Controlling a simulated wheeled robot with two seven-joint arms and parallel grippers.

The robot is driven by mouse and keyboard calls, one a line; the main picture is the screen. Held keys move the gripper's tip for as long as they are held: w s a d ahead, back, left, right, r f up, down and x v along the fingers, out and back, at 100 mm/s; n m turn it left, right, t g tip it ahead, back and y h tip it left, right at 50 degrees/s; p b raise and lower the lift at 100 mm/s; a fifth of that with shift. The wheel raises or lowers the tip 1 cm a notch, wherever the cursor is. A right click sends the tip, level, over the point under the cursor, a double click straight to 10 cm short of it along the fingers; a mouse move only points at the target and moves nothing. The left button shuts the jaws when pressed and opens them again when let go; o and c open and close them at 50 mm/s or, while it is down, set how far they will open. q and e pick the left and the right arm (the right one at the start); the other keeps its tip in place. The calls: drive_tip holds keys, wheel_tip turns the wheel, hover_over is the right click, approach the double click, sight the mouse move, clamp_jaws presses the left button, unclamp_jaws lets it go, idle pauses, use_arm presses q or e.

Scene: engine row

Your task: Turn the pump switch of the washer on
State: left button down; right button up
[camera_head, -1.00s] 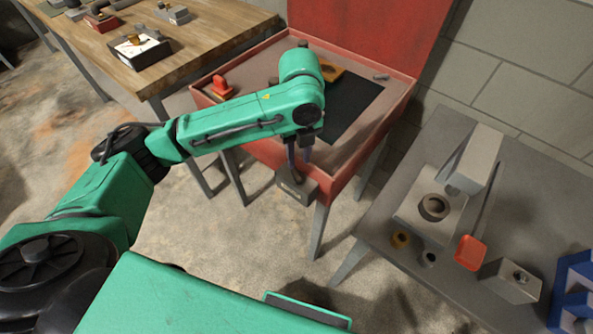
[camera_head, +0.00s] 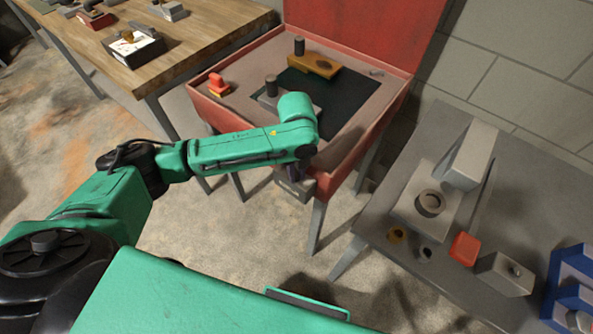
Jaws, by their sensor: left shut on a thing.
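The red parts washer (camera_head: 340,165) stands open at the back, its lid raised. A small grey switch box (camera_head: 291,189) is mounted low on its front, near the front corner leg. My left gripper (camera_head: 293,174) reaches down to the top of this box from above, its fingers mostly hidden under my green wrist. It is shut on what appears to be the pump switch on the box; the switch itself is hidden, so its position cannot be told. My right gripper is not in view.
A wooden bench (camera_head: 190,50) stands at the left. A grey table (camera_head: 385,225) with fixtures stands at the right.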

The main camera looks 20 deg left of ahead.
sight(297, 175)
use_arm(q)
drive_tip(key=shift+d+r+n+p, duration=0.1)
drive_tip(key=shift+r+n+p, duration=0.4)
drive_tip(key=shift+p, duration=0.65)
drive_tip(key=shift+w+f+n, duration=0.15)
drive_tip(key=shift+f+n, duration=0.15)
drive_tip(key=shift+f, duration=0.15)
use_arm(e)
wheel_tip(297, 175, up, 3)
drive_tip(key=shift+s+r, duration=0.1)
use_arm(q)
drive_tip(key=c, duration=1.1)
unclamp_jaws()
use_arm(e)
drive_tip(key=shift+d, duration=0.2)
use_arm(q)
wheel_tip(297, 175, up, 15)
drive_tip(key=shift+f+b, duration=0.2)
drive_tip(key=shift+b, duration=0.6)
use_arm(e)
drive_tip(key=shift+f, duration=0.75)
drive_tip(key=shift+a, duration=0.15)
